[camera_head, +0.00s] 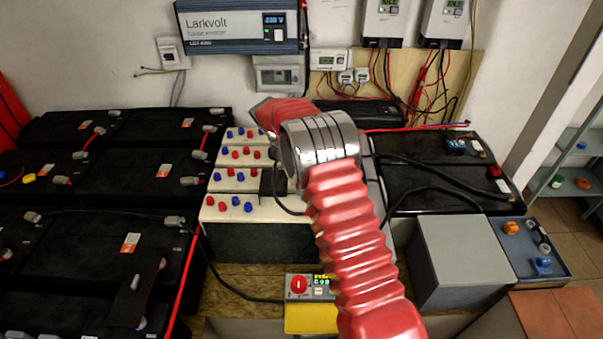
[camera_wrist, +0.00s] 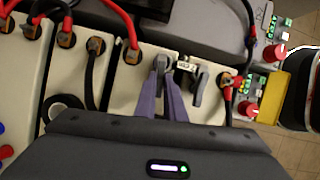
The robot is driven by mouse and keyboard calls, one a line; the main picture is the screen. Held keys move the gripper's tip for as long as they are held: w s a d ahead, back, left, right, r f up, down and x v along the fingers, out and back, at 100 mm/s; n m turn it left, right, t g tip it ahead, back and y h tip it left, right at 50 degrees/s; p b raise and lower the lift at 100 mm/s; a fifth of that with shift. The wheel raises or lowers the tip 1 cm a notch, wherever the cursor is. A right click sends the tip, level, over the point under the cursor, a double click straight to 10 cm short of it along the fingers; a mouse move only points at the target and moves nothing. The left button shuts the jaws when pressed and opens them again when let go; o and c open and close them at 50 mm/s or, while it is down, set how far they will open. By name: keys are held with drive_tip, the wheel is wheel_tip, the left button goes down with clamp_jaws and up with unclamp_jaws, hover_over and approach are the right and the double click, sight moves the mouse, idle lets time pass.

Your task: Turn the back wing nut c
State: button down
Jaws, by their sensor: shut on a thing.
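My gripper (camera_wrist: 168,92) shows in the wrist view as two purple-grey fingers that come together at the tips. They are shut on a small grey wing nut (camera_wrist: 160,62) at the edge of a cream battery top; the fingers hide most of it. I cannot read a letter that marks it. Just right of the fingers are a small white label and a grey lever-like piece (camera_wrist: 197,88). In the head view my red-sleeved arm reaches over the cream batteries (camera_head: 226,208) and hides the gripper and the wing nut.
Red and black cables with lugs (camera_wrist: 95,45) run close around the fingers in the wrist view. A device with a red knob (camera_head: 298,286) sits in front of the cream batteries. Black batteries (camera_head: 90,245) fill the left; a grey box (camera_head: 455,262) stands at the right.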

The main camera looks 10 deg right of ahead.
drive_tip(key=shift+w+a+m, duration=0.1)
drive_tip(key=shift+w+m, duration=0.05)
drive_tip(key=shift+m, duration=0.45)
drive_tip(key=shift+g, duration=0.3)
drive_tip(key=c, duration=2.1)
unclamp_jaws()
drive_tip(key=v, duration=1.3)
drive_tip(key=shift+r, duration=0.4)
drive_tip(key=shift+m, duration=0.3)
